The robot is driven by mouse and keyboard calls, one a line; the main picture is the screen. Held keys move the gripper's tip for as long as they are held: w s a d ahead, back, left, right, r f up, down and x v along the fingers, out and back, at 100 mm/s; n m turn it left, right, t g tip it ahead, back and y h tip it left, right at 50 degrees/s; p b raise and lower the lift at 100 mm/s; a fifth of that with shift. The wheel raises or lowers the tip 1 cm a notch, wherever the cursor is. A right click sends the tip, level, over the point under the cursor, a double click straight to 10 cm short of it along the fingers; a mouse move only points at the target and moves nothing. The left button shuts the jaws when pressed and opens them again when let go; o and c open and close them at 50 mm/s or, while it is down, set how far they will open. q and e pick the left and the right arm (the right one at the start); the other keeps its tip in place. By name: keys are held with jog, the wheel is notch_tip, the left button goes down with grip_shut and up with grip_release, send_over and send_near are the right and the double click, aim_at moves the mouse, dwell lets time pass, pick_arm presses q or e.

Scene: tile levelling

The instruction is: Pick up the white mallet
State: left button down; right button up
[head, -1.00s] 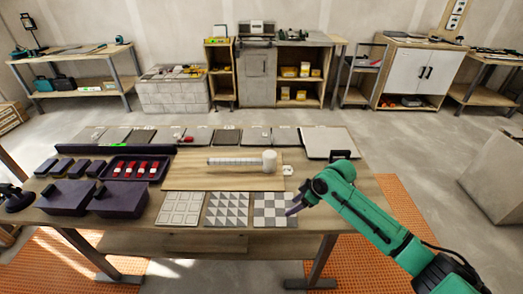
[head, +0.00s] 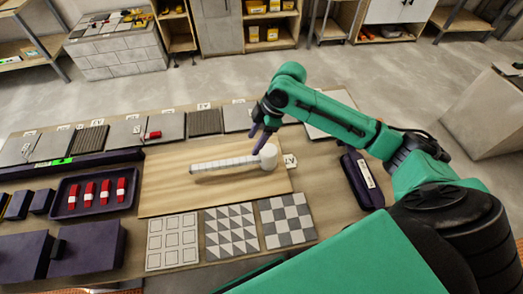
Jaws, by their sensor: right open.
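The white mallet (head: 225,164) lies on a pale wooden board (head: 165,203) in the middle of the table. Its handle, marked with bands, runs to the left. Its thick round head (head: 268,156) is at the right end, near the board's right edge. My right gripper (head: 258,143) is open, with its purple fingers pointing down just above and behind the handle, close to the head. I cannot tell whether a finger touches the mallet. My left gripper is out of view.
Three patterned tiles (head: 231,232) lie in front of the board. A dark tray (head: 70,208) with red-and-white pieces and purple boxes (head: 88,247) stand to the left. Grey tiles (head: 205,122) line the back. A dark long case (head: 361,180) lies to the right.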

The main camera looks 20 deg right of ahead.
aim_at(241, 160)
jog(key=x, duration=0.4)
jog(key=shift+s+a, duration=0.1)
jog(key=shift+s, duration=0.1)
jog(key=x, duration=0.2)
jog(key=w+p+x, duration=0.1)
jog(key=x, duration=0.2)
jog(key=shift+w+a+f+p, duration=0.1)
jog(key=shift+a+f+p, duration=0.1)
jog(key=shift+p, duration=0.1)
jog(key=shift+f, duration=0.35)
jog(key=shift+a+f, duration=0.1)
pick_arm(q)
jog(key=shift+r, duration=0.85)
pick_arm(e)
grip_shut()
